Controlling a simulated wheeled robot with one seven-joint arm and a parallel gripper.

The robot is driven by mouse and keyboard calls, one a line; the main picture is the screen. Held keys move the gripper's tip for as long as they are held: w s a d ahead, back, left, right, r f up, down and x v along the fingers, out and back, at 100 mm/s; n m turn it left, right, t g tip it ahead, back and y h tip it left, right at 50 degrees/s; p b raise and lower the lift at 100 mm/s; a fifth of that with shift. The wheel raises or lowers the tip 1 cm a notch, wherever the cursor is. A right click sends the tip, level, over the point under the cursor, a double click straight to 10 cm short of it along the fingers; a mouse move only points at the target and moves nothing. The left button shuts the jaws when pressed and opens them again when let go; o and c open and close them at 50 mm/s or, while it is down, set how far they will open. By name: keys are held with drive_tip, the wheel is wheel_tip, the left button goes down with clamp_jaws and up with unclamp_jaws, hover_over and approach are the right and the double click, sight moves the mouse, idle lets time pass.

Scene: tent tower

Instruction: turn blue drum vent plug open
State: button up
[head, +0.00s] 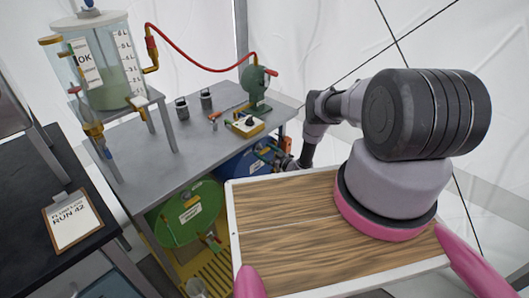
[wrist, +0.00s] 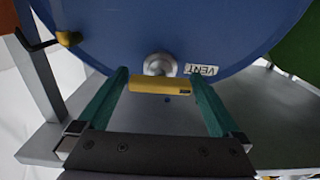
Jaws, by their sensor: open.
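The blue drum (head: 243,164) lies on its side under the grey bench in the head view. Its round end (wrist: 180,30) fills the top of the wrist view. The vent plug is a grey round hub (wrist: 159,64) with a yellow bar handle (wrist: 160,86) lying level across it, beside a label reading VENT (wrist: 203,70). My gripper (wrist: 163,80) is open, with one green finger on each side of the yellow handle. Whether the fingers touch the handle cannot be told. In the head view my gripper (head: 287,163) is small and partly hidden beside the drum.
A green drum (head: 187,213) lies left of the blue one, above a yellow grating (head: 205,268). The grey bench (head: 190,137) carries a clear tank (head: 115,85) and a green pump (head: 255,86). A grey support post (wrist: 42,85) and a yellow-tipped black crank (wrist: 66,39) stand close left in the wrist view.

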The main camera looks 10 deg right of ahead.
drive_tip(key=c, duration=1.1)
drive_tip(key=shift+c, duration=0.2)
